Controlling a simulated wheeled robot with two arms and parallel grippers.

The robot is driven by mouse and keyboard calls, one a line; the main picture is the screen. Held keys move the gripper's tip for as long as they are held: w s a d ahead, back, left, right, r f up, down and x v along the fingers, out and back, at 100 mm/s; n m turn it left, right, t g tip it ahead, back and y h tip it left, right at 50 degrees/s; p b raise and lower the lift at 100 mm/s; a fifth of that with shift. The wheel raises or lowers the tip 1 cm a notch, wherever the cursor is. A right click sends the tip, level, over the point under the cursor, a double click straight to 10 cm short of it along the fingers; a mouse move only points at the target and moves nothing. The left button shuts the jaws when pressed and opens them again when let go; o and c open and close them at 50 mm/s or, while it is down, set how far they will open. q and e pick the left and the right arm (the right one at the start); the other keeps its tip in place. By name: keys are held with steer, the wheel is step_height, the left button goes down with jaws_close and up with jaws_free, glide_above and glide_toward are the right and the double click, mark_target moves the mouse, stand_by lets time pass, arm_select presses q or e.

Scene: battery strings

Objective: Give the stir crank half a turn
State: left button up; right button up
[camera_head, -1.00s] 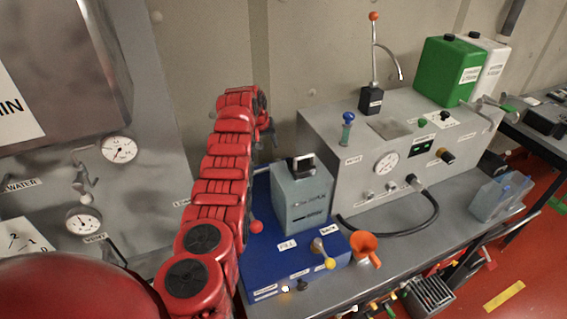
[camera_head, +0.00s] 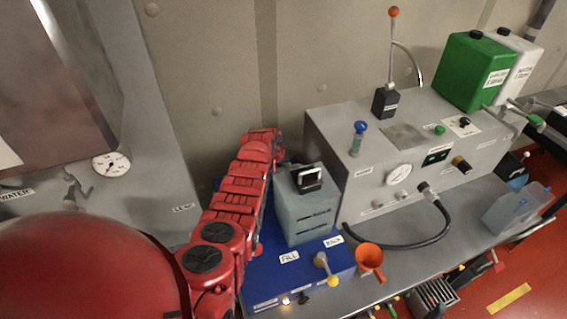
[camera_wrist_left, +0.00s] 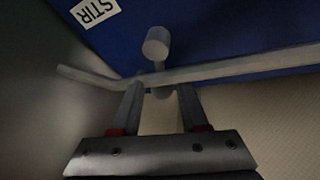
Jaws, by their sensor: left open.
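The stir crank shows in the left wrist view as a grey bar (camera_wrist_left: 235,70) with a round hub (camera_wrist_left: 156,43), on a blue panel beside a STIR label (camera_wrist_left: 95,10). My left gripper (camera_wrist_left: 160,95) is open, its two fingers reaching up to the bar just below the hub. A pale stub shows between the fingers; I cannot tell whether they touch it. In the head view my red left arm covers the left side of the blue box (camera_head: 270,285), and the crank and fingertips are hidden there. My right gripper is not in view.
A grey block (camera_head: 305,215) stands on the blue box, with a yellow-tipped lever (camera_head: 327,268) in front and an orange funnel (camera_head: 369,259) beside it. A grey console (camera_head: 355,190) with a gauge and black hose stands to the right. A wall panel with a dial (camera_head: 111,164) is at left.

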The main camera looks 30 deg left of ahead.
arm_select(q)
steer(key=shift+s+r, duration=0.1)
steer(key=shift+s, duration=0.05)
steer(key=c, duration=0.6)
jaws_close()
